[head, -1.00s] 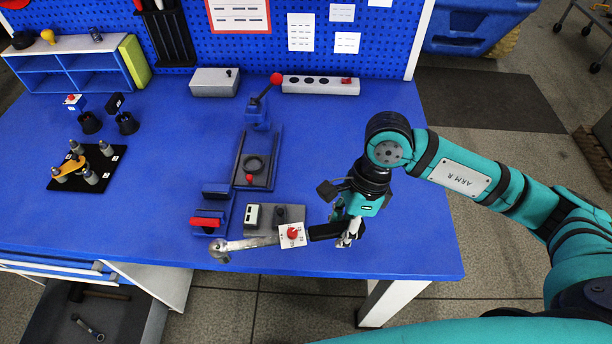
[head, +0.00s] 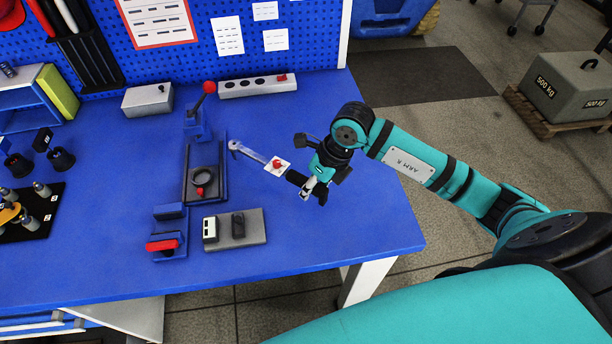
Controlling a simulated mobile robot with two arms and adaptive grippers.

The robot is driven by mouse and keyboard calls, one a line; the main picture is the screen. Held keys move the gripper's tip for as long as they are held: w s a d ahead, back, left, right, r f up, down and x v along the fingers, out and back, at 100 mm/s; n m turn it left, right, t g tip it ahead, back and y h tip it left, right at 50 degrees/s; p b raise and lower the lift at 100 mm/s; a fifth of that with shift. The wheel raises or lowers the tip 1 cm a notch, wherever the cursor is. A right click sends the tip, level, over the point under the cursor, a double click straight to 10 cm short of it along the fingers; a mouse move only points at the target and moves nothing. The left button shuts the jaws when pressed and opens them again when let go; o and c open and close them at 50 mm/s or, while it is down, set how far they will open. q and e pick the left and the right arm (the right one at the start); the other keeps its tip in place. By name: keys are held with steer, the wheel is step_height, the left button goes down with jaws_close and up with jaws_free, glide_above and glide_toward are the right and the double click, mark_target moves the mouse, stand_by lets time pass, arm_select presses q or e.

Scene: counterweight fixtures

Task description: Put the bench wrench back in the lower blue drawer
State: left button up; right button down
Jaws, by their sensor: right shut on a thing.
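The bench wrench (head: 249,154) is silver with a black handle and a white tag with a red knob-like mark. My right gripper (head: 306,187) is shut on its handle end, and the silver head points to the back left over the blue bench top. I cannot tell its exact height above the bench. My left gripper is not in view.
On the blue bench (head: 330,245) stand a lever fixture (head: 197,128) with a dark tray, a red-handled clamp (head: 165,246) and a grey block plate (head: 257,236). A power strip (head: 256,87) and grey box (head: 147,100) stand behind. The bench's right front is clear.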

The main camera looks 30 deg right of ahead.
steer(key=w, duration=0.1)
steer(key=w+d, duration=0.1)
steer(key=w, duration=0.2)
steer(key=shift+w+d+f+p, duration=0.15)
steer(key=shift+w+d+p, duration=0.15)
steer(key=shift+w+p, duration=0.05)
steer(key=shift+f+p, duration=0.55)
steer(key=shift+f, duration=1.2)
steer(key=c, duration=1.1)
jaws_free()
steer(key=shift+s, duration=0.1)
steer(key=shift+c, duration=0.2)
